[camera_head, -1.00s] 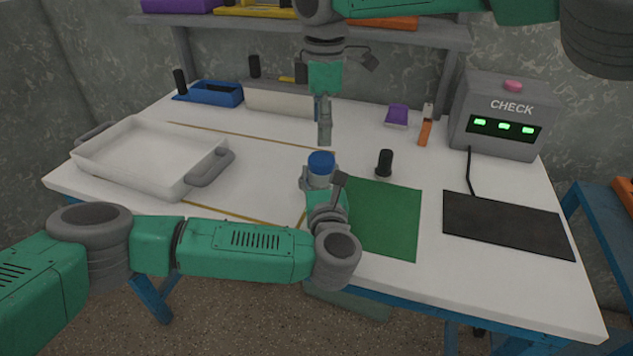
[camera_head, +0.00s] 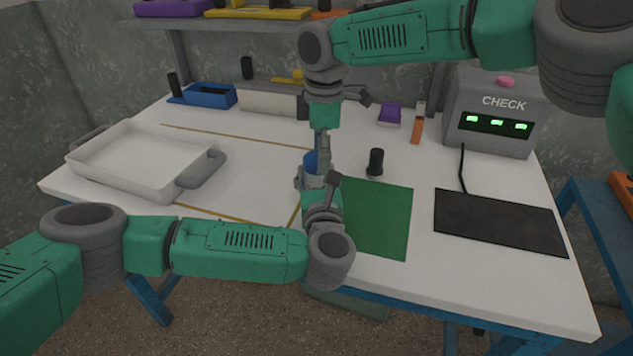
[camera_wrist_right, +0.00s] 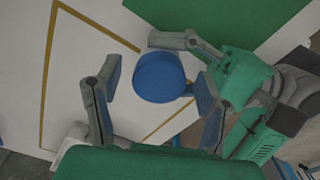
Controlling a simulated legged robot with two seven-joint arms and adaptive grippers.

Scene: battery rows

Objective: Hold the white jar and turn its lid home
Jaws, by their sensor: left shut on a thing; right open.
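The white jar (camera_head: 313,183) stands upright at the left edge of the green mat (camera_head: 377,217), its blue lid (camera_head: 310,162) on top. My left gripper (camera_head: 317,186) is shut on the jar's body from the near side and hides part of it. My right gripper (camera_head: 321,146) points straight down at the lid from above. In the right wrist view its two fingers stand apart on either side of the blue lid (camera_wrist_right: 159,76), with a gap showing to the left finger. The lid hides most of the jar there, so I cannot tell how it sits.
A black-capped container (camera_head: 375,163) stands right of the jar. A white tray (camera_head: 140,160) is at the left. The CHECK box (camera_head: 492,118) with several green lights and a black pad (camera_head: 500,222) are at the right. A blue bin (camera_head: 208,96) sits at the back.

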